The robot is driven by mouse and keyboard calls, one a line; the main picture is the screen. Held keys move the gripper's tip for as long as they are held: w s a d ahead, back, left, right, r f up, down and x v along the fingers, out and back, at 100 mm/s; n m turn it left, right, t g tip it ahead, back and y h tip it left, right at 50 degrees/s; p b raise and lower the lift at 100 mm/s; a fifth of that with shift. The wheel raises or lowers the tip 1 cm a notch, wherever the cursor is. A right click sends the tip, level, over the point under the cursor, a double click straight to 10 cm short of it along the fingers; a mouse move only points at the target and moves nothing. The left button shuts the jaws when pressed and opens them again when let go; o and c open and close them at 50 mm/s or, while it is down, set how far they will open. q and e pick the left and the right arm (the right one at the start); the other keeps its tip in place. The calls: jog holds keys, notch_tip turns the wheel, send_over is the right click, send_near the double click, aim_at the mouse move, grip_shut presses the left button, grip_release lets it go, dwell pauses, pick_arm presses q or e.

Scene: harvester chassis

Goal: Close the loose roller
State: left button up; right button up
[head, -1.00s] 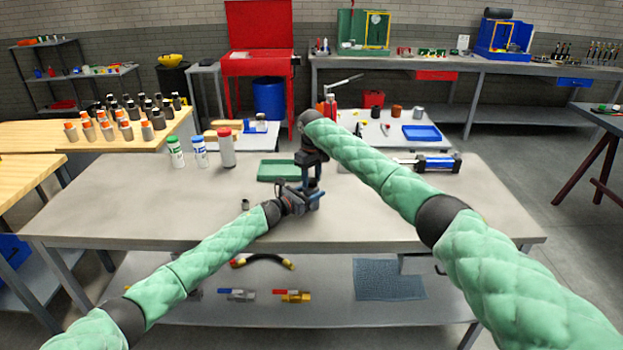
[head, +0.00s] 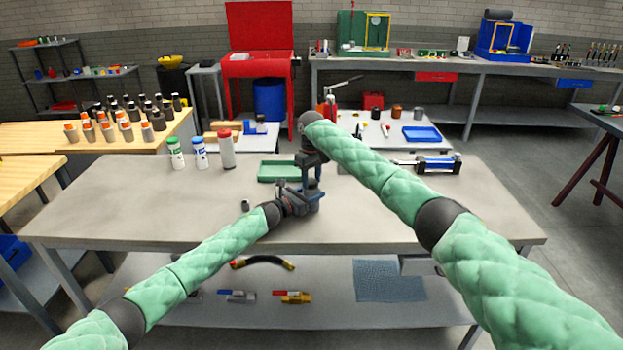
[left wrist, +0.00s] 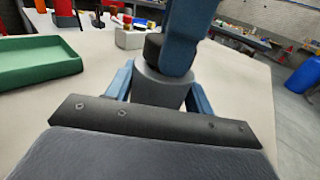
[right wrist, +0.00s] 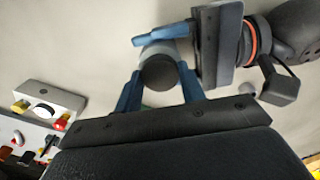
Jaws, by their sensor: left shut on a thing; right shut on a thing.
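A grey roller (left wrist: 160,88) with a black top (left wrist: 153,47) stands between my two grippers above or on the table; it is mostly hidden in the head view. My left gripper (head: 307,200) is shut on its grey body, one blue finger on each side in the left wrist view. My right gripper (head: 313,182) comes down from above and is shut around the black top (right wrist: 158,72), seen end-on in the right wrist view. I cannot tell whether the top sits fully on the body.
A small dark cylinder (head: 245,205) stands on the table left of the grippers. A green tray (head: 276,171) lies behind them, with several bottles (head: 200,153) at the back left. A blue and silver device (head: 437,164) lies back right. The table's front and right are clear.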

jog(key=shift+s+d+f, duration=0.1)
jog(key=shift+f, duration=0.75)
dwell(0.7)
jog(key=shift+r, duration=0.2)
jog(key=shift+r, duration=0.3)
jog(key=shift+r, duration=0.5)
dwell(0.7)
